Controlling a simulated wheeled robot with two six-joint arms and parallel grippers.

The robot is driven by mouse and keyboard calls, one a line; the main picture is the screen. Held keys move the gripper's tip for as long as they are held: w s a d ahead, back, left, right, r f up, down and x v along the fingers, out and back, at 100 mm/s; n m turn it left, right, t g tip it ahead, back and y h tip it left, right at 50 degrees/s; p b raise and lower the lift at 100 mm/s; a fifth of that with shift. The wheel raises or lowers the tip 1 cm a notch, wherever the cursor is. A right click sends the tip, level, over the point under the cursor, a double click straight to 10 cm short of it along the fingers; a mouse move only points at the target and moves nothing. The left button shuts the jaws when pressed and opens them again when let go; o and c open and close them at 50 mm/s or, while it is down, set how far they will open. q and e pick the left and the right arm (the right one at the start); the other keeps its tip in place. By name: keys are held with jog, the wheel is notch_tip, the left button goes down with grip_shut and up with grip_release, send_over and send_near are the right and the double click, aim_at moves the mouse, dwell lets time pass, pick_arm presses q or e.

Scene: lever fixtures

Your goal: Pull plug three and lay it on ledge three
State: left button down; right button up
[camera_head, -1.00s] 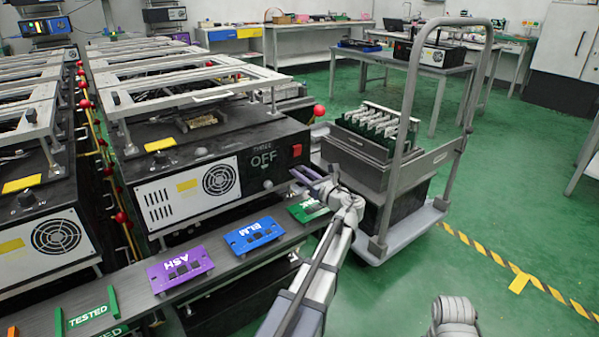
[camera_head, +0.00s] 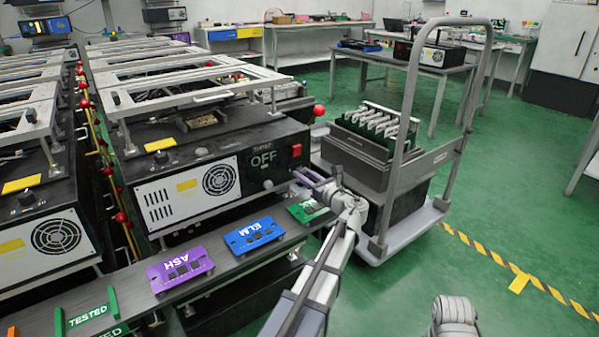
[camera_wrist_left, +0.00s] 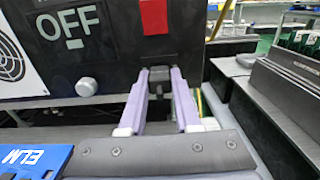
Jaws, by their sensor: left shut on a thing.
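The fixture marked THREE (camera_head: 220,170) shows OFF on its black front, with a red switch (camera_head: 296,151). The left wrist view shows its OFF marking and red switch (camera_wrist_left: 154,16) too. My left gripper (camera_head: 308,178) is at the lower right of this front. In the left wrist view its two purple fingers (camera_wrist_left: 159,80) are shut on a small dark plug (camera_wrist_left: 159,74) below the switch. I cannot tell whether the plug is still seated. My right gripper is out of view.
The shelf (camera_head: 212,285) before the fixture carries purple ASH (camera_head: 180,268), blue ELM (camera_head: 254,234) and green (camera_head: 306,210) boards. A cart (camera_head: 430,215) with a dark bin (camera_head: 365,150) stands close on the right.

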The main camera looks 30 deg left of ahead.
aim_at(306, 175)
pick_arm(q)
jog(key=shift+v, duration=2.4)
